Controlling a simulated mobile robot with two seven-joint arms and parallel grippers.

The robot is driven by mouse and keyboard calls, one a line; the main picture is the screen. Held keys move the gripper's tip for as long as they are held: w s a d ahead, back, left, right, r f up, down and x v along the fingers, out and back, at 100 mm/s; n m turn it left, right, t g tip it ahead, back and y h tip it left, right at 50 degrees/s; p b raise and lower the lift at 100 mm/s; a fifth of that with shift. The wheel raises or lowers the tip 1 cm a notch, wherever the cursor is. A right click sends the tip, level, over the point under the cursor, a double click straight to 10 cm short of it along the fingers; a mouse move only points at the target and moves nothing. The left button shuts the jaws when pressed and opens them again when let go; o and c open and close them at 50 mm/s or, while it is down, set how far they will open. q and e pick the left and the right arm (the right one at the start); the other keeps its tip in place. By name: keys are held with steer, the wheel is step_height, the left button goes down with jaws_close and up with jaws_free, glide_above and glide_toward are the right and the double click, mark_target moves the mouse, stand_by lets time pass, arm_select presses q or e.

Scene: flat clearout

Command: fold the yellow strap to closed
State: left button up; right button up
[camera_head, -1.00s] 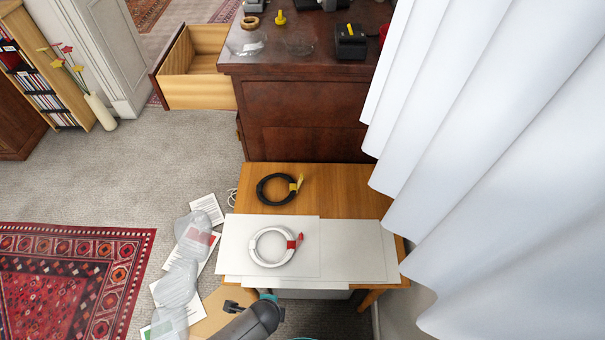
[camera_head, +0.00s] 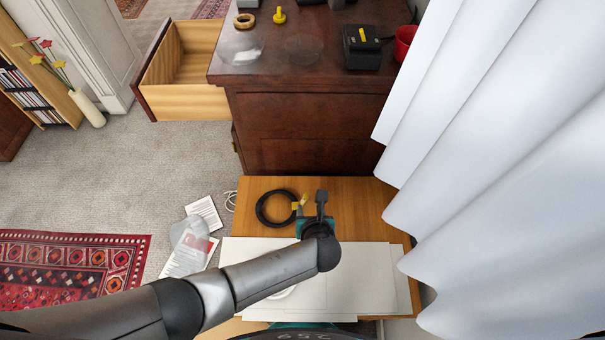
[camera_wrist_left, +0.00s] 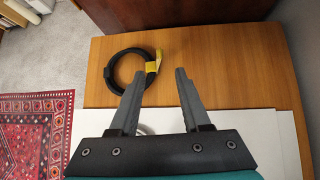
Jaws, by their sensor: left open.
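The black cable coil (camera_head: 260,209) lies on the wooden table. The yellow strap (camera_head: 304,199) is on the coil's right side, with one end sticking up and outward. In the left wrist view the strap (camera_wrist_left: 154,62) sits on the right of the coil (camera_wrist_left: 110,72), its end pointing away from the ring. My left gripper (camera_head: 312,205) is open and empty, just right of the strap. In the left wrist view its fingers (camera_wrist_left: 160,82) straddle the line to the strap, short of it; contact is not seen. My right gripper is not in view.
White sheets (camera_head: 375,280) cover the table's near part. A white coil (camera_head: 283,293) is mostly hidden under my left arm. A dark chest (camera_head: 300,125) with an open drawer (camera_head: 185,100) stands behind. A white curtain (camera_head: 500,150) hangs at right. The table's right side is clear.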

mark_target(306, 197)
arm_select(q)
steer(key=b+x, duration=1)
steer(key=x, duration=0.3)
steer(key=shift+w+a+f, duration=0.1)
steer(key=shift+w+f, duration=0.2)
steer(key=shift+w+f+b, duration=0.35)
steer(key=shift+w+b, duration=0.05)
steer(key=shift+b, duration=0.1)
steer(key=shift+w+f, duration=0.15)
steer(key=shift+w, duration=0.05)
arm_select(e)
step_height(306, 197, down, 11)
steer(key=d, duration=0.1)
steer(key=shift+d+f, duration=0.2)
arm_select(q)
steer(key=shift+c, duration=0.2)
steer(key=c, duration=0.4)
jaws_close()
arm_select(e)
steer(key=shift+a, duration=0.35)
